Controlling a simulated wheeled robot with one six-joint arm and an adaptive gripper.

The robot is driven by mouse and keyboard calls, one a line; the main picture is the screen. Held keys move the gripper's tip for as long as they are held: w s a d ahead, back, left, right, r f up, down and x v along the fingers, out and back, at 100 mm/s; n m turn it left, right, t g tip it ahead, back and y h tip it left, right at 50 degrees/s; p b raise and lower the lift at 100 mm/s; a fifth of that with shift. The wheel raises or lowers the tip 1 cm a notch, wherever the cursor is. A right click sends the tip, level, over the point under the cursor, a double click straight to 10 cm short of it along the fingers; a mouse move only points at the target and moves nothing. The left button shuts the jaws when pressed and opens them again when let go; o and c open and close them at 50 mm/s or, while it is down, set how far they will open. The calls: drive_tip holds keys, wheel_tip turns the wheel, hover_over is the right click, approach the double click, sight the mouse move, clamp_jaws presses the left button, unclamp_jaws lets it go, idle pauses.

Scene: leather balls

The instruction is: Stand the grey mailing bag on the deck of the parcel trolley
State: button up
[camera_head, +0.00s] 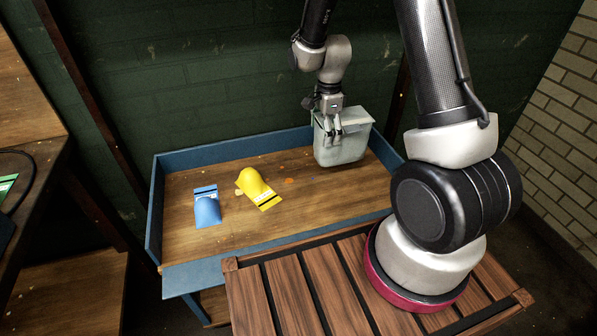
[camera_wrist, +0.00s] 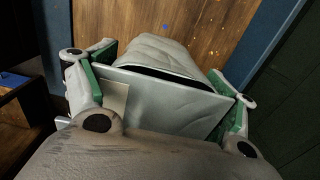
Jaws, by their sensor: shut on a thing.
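The grey mailing bag (camera_head: 349,146) is upright at the back right of the parcel trolley (camera_head: 170,248), over its wooden deck. My gripper (camera_head: 333,137) is shut on the bag from above, near its top edge. In the wrist view, the pale bag (camera_wrist: 165,97) lies between my two fingers with green pads, one at each side. The bag's lower end appears at deck level in the head view; I cannot tell whether it bears on the deck. Part of its front is hidden behind my fingers.
A blue packet (camera_head: 207,208) and a yellow packet (camera_head: 256,186) lie on the deck's left and middle. A dark green wall (camera_head: 210,90) stands close behind.

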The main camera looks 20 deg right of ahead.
sight(323, 152)
wheel_tip(323, 152, down, 8)
drive_tip(key=shift+f, duration=0.2)
idle(0.3)
drive_tip(key=o, duration=1.2)
